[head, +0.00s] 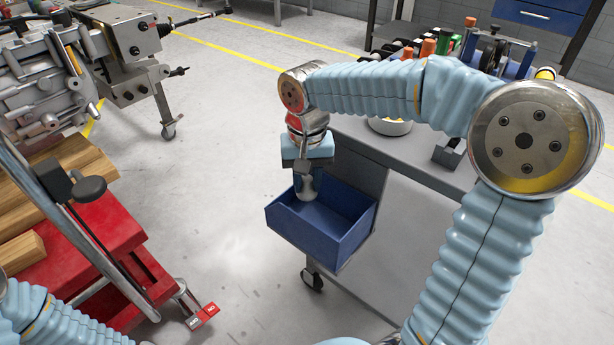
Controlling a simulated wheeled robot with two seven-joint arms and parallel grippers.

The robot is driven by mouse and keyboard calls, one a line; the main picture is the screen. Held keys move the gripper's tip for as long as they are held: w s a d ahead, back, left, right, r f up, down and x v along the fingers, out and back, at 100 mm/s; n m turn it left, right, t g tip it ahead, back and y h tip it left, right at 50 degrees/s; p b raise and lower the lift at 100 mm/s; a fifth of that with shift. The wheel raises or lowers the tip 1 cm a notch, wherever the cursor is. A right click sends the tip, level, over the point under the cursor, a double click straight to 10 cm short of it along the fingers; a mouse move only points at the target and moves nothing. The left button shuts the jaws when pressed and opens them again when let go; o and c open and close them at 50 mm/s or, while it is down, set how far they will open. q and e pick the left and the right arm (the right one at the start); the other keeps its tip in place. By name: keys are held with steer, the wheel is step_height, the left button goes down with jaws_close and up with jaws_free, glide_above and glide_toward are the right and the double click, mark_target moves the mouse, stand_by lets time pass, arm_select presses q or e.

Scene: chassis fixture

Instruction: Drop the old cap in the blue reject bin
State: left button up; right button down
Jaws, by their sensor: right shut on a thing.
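The blue reject bin (322,234) hangs at the left side of the grey cart, its open top facing up. My right gripper (307,190) points down over the left part of the bin's opening. It is shut on the old cap (307,188), a small pale grey piece at the fingertips, partly covered by the gripper. I cannot tell exactly how far the cap is above the bin's floor. My left gripper is out of view; only part of the left arm shows at the lower left.
The grey cart (425,178) carries a round pale dish (390,126) and several tools. A red stand (95,240) with wooden blocks (50,200) and a metal chassis assembly (115,50) are on the left. The floor between stand and bin is clear.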

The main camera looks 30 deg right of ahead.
steer(key=shift+f, duration=0.1)
steer(key=c, duration=0.8)
jaws_free()
step_height(320, 180, up, 14)
steer(key=shift+f+p, duration=0.1)
steer(key=shift+p, duration=0.95)
